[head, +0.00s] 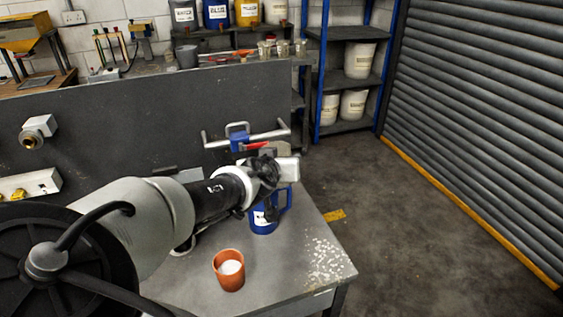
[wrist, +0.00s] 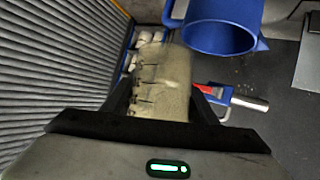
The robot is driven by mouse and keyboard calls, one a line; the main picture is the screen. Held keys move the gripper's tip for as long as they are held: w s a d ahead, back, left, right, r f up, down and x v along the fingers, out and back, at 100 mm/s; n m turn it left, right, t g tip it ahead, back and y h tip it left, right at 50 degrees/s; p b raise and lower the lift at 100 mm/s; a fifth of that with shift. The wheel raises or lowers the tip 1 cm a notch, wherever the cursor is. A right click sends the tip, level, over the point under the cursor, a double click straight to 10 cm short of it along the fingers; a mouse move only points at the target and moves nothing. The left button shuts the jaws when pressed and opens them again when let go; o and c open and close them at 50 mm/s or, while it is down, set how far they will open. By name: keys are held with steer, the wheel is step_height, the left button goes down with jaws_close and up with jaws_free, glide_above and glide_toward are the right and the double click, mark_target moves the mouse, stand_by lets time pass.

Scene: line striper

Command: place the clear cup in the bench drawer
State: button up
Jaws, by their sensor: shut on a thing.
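My gripper (wrist: 162,100) is shut on the clear cup (wrist: 162,78), which has dark graduation marks and a beige tint in the wrist view. The cup sits between the two fingers. In the head view my gripper (head: 272,168) is above the bench's right part, near a blue jug (head: 265,219); the cup is mostly hidden or hard to make out there. The jug (wrist: 222,28) also shows beyond the cup in the wrist view, apart from it. I cannot make out the bench drawer in either view.
An orange pot (head: 229,275) with white contents stands on the bench (head: 305,225) at the front. A dark upright panel (head: 150,115) with a metal bar and blue clamp (head: 238,138) rises behind. Several small clear cups (head: 282,48) stand on the far bench. Floor at right is clear.

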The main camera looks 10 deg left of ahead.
steer(key=shift+r+m+y, duration=0.6)
steer(key=shift+r, duration=0.3)
